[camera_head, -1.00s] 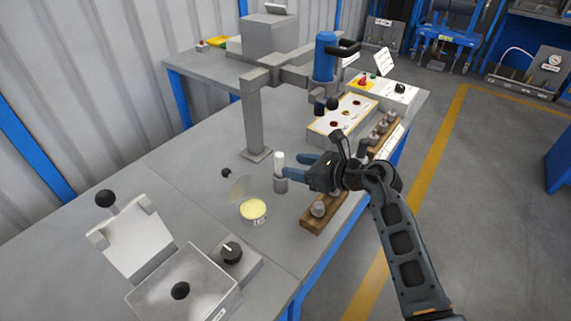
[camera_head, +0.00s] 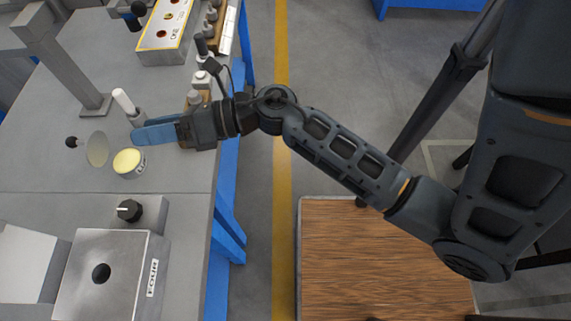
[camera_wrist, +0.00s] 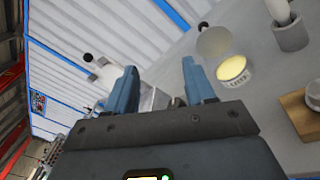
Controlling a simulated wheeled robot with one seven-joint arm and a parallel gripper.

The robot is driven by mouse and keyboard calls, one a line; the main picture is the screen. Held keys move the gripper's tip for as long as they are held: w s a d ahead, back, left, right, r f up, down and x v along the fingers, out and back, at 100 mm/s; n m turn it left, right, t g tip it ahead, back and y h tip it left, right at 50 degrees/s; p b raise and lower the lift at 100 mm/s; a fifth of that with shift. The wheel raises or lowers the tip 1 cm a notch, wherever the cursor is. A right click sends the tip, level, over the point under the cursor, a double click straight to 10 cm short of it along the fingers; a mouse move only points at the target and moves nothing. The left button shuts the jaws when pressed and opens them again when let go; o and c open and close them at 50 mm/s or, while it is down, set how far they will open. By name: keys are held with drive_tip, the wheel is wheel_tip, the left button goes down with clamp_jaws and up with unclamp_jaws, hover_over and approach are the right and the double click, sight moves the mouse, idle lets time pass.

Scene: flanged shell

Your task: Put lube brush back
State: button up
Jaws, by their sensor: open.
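The lube brush (camera_head: 123,101) shows as a white handle standing in a small grey cup holder (camera_head: 138,118) on the grey bench. Its lower end is hidden in the holder. The brush (camera_wrist: 279,10) and the holder (camera_wrist: 290,35) also show at the upper right of the wrist view, outside my fingers. My gripper (camera_head: 136,136) has blue fingers that end just below the holder in the head view. In the wrist view my gripper (camera_wrist: 160,80) is open with nothing held between its fingers. A round tin with yellow content (camera_head: 128,162) stands near the fingertips.
The tin's raised clear lid (camera_head: 97,149) stands beside it. A wooden rack with grey parts (camera_head: 196,100) lies under and behind my gripper. A dark knob (camera_head: 129,210) and a metal box (camera_head: 105,272) stand lower left. A post (camera_head: 70,60) rises at upper left.

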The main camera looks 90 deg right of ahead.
drive_tip(key=s+a+r+m+t+h, duration=0.1)
drive_tip(key=s+a+r+m, duration=0.1)
drive_tip(key=s+a+m, duration=0.45)
drive_tip(key=s+a+r+m+t+h, duration=0.1)
drive_tip(key=s+r+m, duration=0.25)
drive_tip(key=m, duration=0.55)
drive_tip(key=s+a+f+m+g+h, duration=0.1)
drive_tip(key=s+m+g, duration=0.3)
drive_tip(key=s+m, duration=0.8)
drive_tip(key=shift+s+a+f+m+g+h, duration=0.2)
drive_tip(key=shift+a+f+m+g+h, duration=0.2)
drive_tip(key=shift+f+m, duration=0.9)
drive_tip(key=shift+r+m, duration=0.35)
drive_tip(key=shift+r, duration=0.05)
